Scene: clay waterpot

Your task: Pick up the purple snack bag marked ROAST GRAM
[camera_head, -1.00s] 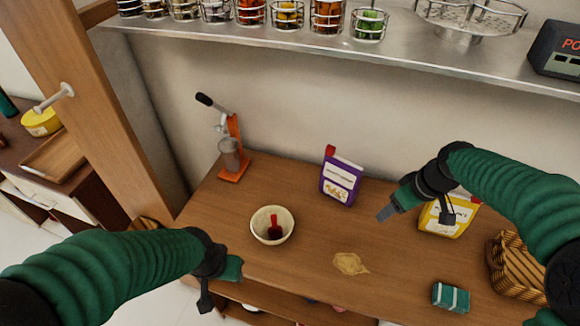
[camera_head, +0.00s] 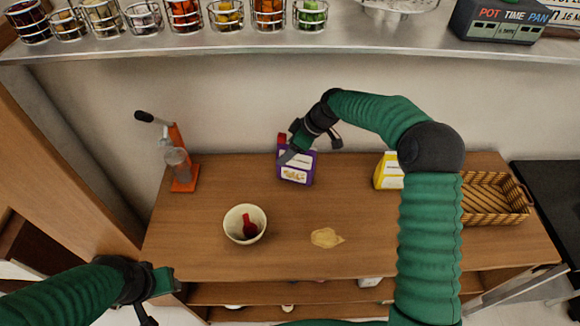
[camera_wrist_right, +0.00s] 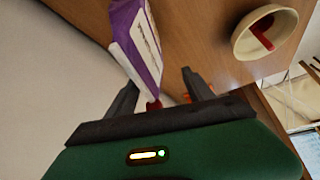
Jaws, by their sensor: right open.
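The purple snack bag (camera_head: 297,170) stands upright at the back of the wooden table, near the wall. It has a white label; its print is too small to read. In the right wrist view the bag (camera_wrist_right: 140,45) shows at the top, with its end near the space between the fingers. My right gripper (camera_head: 308,150) is open and empty, just above and in front of the bag, hiding part of its top. Its fingers also show in the right wrist view (camera_wrist_right: 160,90). My left gripper (camera_head: 160,295) is low at the left, off the table's front edge; its jaw state is unclear.
A cream bowl (camera_head: 231,222) with a red scoop stands left of centre. An orange press (camera_head: 184,172) stands at the back left. A tan patch (camera_head: 326,237), a yellow bag (camera_head: 386,172) and a wicker basket (camera_head: 497,210) lie rightward. A metal shelf (camera_head: 300,48) hangs above.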

